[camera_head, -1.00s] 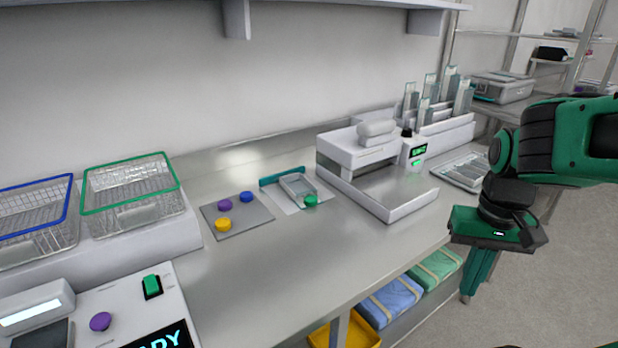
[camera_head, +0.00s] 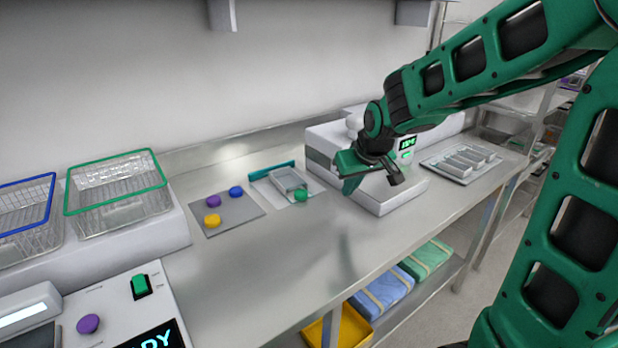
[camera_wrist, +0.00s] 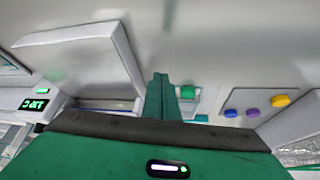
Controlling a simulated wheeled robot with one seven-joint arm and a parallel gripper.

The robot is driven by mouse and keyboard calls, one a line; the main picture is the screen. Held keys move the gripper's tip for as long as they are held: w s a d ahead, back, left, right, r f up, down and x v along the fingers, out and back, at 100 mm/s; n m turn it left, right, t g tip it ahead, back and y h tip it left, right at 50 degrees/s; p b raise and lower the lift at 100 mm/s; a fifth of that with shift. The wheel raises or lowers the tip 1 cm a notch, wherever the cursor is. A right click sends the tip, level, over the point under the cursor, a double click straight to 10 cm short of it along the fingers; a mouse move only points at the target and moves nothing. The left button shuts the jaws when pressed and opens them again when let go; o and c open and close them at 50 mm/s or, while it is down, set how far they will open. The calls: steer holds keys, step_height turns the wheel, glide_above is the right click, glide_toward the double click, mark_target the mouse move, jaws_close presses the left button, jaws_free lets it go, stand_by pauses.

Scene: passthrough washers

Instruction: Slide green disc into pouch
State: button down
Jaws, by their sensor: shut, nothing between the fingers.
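The green disc (camera_head: 301,195) lies at the near right end of a small clear, open-topped pouch (camera_head: 287,179) on a pale sheet with a teal strip behind it. In the wrist view the green disc (camera_wrist: 187,91) shows just right of my fingertips. My gripper (camera_head: 347,187) hangs above the bench, to the right of the disc and apart from it. Its fingers (camera_wrist: 160,80) are together with nothing between them. The pouch is mostly hidden in the wrist view. I cannot tell whether the disc touches the pouch's opening.
A grey mat (camera_head: 238,218) with purple, blue and yellow discs lies left of the pouch. A white sealing machine (camera_head: 385,200) stands right, behind my gripper. A green-rimmed basket (camera_head: 118,212) is at the left. A tray (camera_head: 455,175) sits at the far right. The front bench is clear.

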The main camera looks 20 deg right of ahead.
steer(key=n+t+y, duration=0.2)
glide_toward(298, 190)
steer(key=shift+s+f, duration=0.15)
steer(key=shift+f, duration=3)
steer(key=shift+w+a, duration=0.25)
steer(key=shift+w, duration=0.85)
steer(key=shift+w+a, duration=0.2)
steer(key=shift+w, duration=0.9)
steer(key=shift+w+r, duration=0.15)
steer(key=shift+w, duration=0.25)
steer(key=shift+w+a+f, duration=0.2)
steer(key=shift+w+a, duration=0.1)
steer(key=shift+w, duration=0.4)
steer(key=shift+s+d+r, duration=0.2)
steer(key=shift+s+r, duration=0.3)
steer(key=shift+s, duration=0.3)
steer(key=shift+s+d+r, duration=0.2)
steer(key=shift+s+r, duration=0.3)
steer(key=shift+s, duration=0.35)
steer(key=shift+s+d+r, duration=0.2)
steer(key=shift+s+r, duration=0.35)
steer(key=shift+s, duration=0.25)
